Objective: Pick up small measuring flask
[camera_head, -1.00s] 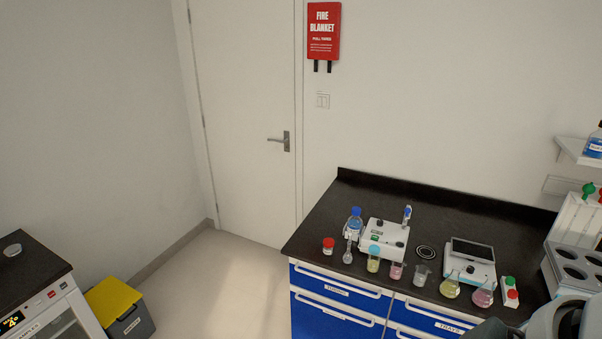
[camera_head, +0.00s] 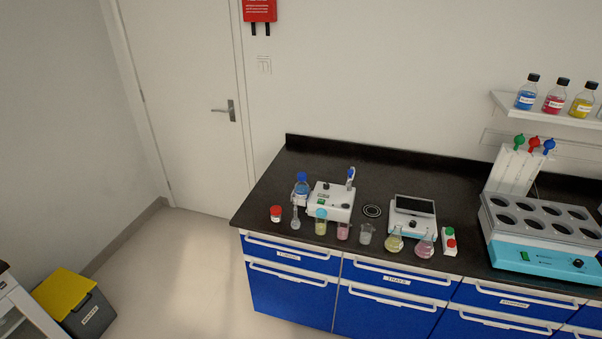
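A small clear flask with a narrow neck (camera_head: 295,223), which looks like the small measuring flask, stands upright near the front left of the black bench (camera_head: 270,195). A red-capped jar (camera_head: 276,214) is to its left, and a blue-capped bottle (camera_head: 302,188) is behind it. A blue-capped container of yellowish liquid (camera_head: 321,224) is to its right. Neither of my grippers shows clearly in the head view now.
A white device (camera_head: 332,200), a scale (camera_head: 413,217), a beaker (camera_head: 366,234), and yellow (camera_head: 395,241) and pink (camera_head: 425,246) flasks share the bench. A heating block with wells (camera_head: 540,262) stands right.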

